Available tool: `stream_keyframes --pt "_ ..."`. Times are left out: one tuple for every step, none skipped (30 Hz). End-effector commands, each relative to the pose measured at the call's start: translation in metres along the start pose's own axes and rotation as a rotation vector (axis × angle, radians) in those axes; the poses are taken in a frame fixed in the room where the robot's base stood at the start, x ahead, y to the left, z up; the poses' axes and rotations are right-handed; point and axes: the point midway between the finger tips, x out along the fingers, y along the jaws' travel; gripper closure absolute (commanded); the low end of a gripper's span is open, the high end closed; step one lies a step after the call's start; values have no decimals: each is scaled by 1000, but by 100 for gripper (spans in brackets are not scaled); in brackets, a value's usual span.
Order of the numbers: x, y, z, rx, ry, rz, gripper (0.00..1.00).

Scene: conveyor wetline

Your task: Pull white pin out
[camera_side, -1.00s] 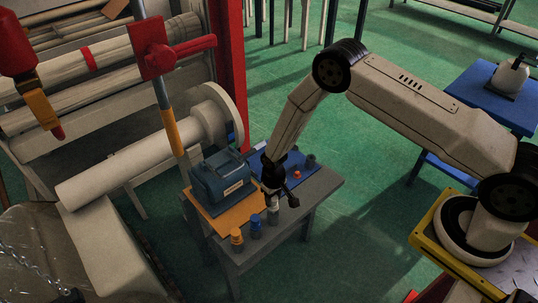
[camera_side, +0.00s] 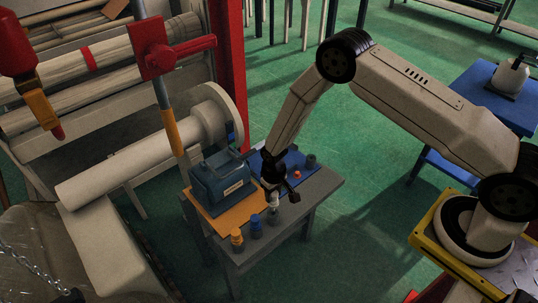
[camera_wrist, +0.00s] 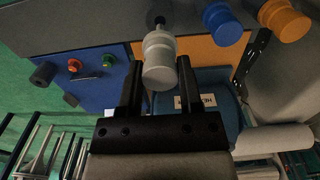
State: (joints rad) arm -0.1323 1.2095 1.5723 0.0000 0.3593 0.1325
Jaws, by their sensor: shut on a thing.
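The white pin (camera_wrist: 158,62) has a pale, stepped round head, seen between the fingers of my gripper (camera_wrist: 158,85) in the wrist view. My gripper is shut on it. A thin shaft (camera_wrist: 158,24) shows between the head and the grey bench surface. In the side view my gripper (camera_side: 273,184) is above the bench's front edge, with the white pin (camera_side: 274,199) below it, over a small dark base (camera_side: 273,216). I cannot tell whether the shaft's tip is still in its hole.
A blue pin (camera_side: 256,226) and an orange pin (camera_side: 237,238) stand left of the white one. A blue machine (camera_side: 222,178) sits on an orange mat (camera_side: 228,208) behind them. A blue mat (camera_wrist: 100,92) holds small red and green pieces and a dark cylinder (camera_wrist: 43,72).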

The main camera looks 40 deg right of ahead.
Motion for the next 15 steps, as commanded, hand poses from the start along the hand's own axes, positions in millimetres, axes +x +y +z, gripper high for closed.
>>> stream_keyframes --pt "0 0 0 0 0 0 100" --pt "0 0 0 0 0 0 100" --pt "0 0 0 0 0 0 100" --pt "0 0 0 0 0 0 100" --pt "0 0 0 0 0 0 100" --pt "0 0 0 0 0 0 100" --pt "0 0 0 0 0 0 100" --pt "0 0 0 0 0 0 100" --pt "0 0 0 0 0 0 100" --pt "-1 0 0 0 0 0 100" --pt "-1 0 0 0 0 0 100" --pt "-2 0 0 0 1 0 100" --pt "-3 0 0 0 1 0 100" --pt "-4 0 0 0 1 0 100" --pt "-6 0 0 0 0 0 100"
